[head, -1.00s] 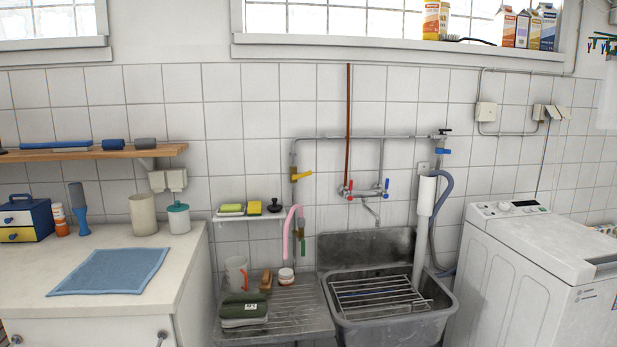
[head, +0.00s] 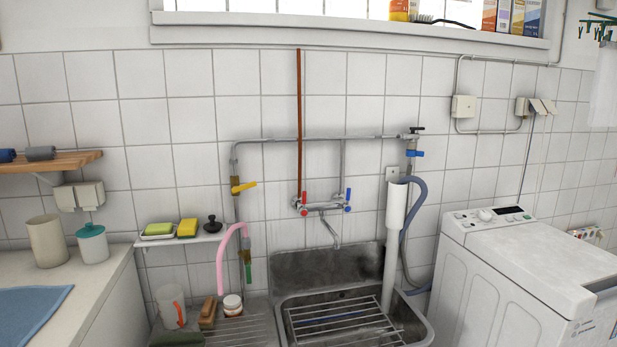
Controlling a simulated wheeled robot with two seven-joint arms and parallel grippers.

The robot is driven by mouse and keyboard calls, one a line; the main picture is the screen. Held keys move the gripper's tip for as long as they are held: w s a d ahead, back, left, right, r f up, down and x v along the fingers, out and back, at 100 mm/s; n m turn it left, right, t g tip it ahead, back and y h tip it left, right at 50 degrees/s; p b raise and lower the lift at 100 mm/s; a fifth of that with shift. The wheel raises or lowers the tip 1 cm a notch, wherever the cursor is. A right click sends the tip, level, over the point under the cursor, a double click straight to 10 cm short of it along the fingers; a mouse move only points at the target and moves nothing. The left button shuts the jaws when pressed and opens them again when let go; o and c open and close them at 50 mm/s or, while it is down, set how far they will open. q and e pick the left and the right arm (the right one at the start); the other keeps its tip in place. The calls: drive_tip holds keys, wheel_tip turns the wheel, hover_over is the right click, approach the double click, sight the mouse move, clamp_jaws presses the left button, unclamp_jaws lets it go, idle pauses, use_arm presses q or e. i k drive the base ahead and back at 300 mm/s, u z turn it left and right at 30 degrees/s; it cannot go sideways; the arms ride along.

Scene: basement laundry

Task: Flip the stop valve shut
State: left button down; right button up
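Several valve handles show in the head view, and I cannot tell for sure which one is the stop valve. A yellow lever valve (head: 244,186) sits on the vertical pipe left of the sink, its handle pointing right, across the pipe. A small blue-handled valve (head: 415,154) is at the right end of the pipework, its handle roughly level. A black handle (head: 416,130) is just above it. The mixer tap (head: 322,205) between them has red and blue handles. Neither of my grippers is in view.
A steel sink (head: 415,335) with a wire rack (head: 340,318) stands below. A pink hose (head: 222,260) hangs under the yellow valve beside a small shelf (head: 190,238) with sponges. A washing machine (head: 500,275) is at right, a counter (head: 95,290) at left.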

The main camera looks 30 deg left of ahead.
sight(235, 189)
drive_tip(key=u, duration=0.3)
drive_tip(key=i, duration=1)
drive_tip(key=u, duration=0.65)
